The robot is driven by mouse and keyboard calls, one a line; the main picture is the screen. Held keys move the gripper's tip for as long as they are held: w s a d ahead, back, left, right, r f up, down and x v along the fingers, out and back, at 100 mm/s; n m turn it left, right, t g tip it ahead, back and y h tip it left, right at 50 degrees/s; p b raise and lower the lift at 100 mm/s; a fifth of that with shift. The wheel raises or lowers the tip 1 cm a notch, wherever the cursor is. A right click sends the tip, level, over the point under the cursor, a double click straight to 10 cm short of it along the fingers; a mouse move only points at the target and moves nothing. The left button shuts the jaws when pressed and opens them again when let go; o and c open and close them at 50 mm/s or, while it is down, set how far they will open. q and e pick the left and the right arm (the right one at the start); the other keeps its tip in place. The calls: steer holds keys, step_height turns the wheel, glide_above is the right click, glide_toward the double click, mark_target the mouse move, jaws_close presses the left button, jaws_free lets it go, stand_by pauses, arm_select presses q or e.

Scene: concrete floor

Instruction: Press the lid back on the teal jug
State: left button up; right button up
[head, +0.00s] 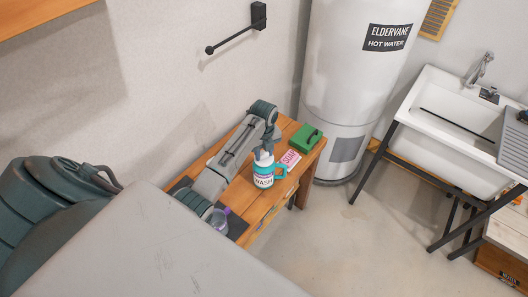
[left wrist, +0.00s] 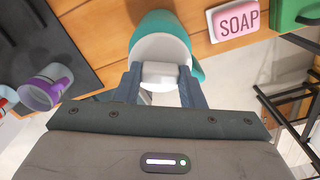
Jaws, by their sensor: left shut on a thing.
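The teal jug (head: 263,181) stands on the wooden bench with a white "WASH" label and a teal handle to its right. In the left wrist view the jug (left wrist: 158,20) shows its teal side beyond a round white lid (left wrist: 145,48). My left gripper (head: 264,157) is over the jug, pointing down. In the left wrist view its two fingers (left wrist: 160,85) are shut on the lid's pale knob (left wrist: 160,71). The lid is at the jug's mouth. The fingers and knob hide part of the rim, so I cannot tell whether it sits fully down. My right gripper is not in view.
On the bench (head: 245,195), a pink soap box (head: 290,158) and a green case (head: 306,137) are right of the jug. A purple-banded cup (left wrist: 47,88) is by a dark mat (left wrist: 40,40) on the left. A water heater (head: 345,90) stands behind.

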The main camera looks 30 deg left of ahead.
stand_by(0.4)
arm_select(q)
steer(key=o, duration=1.5)
steer(key=shift+r, duration=3.5)
jaws_close()
steer(key=shift+f, duration=0.2)
